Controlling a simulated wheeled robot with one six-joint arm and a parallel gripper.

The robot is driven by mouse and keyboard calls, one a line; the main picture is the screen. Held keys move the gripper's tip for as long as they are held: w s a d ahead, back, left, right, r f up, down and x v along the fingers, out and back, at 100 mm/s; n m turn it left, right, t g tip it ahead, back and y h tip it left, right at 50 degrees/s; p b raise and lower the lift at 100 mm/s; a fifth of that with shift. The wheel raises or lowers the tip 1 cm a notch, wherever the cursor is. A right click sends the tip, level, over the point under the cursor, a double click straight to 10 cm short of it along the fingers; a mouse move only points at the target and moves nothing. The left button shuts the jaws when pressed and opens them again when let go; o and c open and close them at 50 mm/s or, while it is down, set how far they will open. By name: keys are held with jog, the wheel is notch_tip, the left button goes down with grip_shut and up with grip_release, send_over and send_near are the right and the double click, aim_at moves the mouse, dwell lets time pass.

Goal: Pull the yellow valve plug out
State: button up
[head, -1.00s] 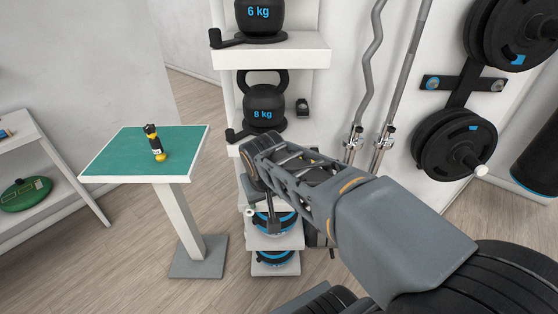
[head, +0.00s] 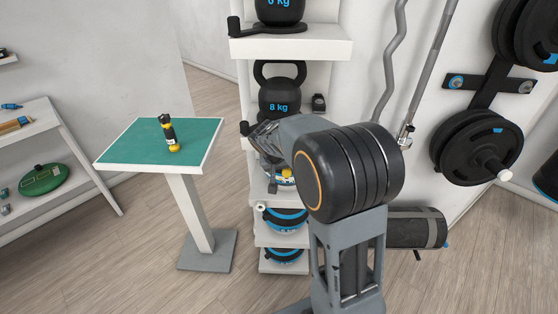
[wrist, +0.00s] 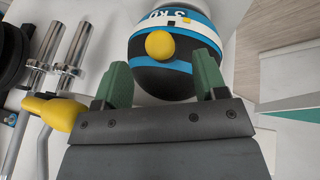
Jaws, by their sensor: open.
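The yellow valve plug (wrist: 160,44) shows in the wrist view as a round yellow knob on a black, blue and white ball (wrist: 190,28) marked 3 KG. In the head view a small yellow spot, likely the plug (head: 286,173), shows on the rack just below my forearm. My gripper (wrist: 162,80) is open, its two green fingers apart and empty. The plug appears between and beyond the fingertips in the wrist view; I cannot tell the exact gap. In the head view my arm hides much of the ball and the fingers.
Kettlebells (head: 279,98) stand on the white rack shelves above, and blue-banded balls (head: 284,219) lie below. A black and yellow item (head: 169,134) stands on a green-topped table (head: 130,147) to the left. Bars and weight plates (head: 475,147) are at the right. A yellow shape (wrist: 52,112) shows left of my gripper.

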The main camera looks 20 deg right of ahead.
aim_at(286, 172)
jog(key=shift+x, duration=2.65)
jog(key=c, duration=1)
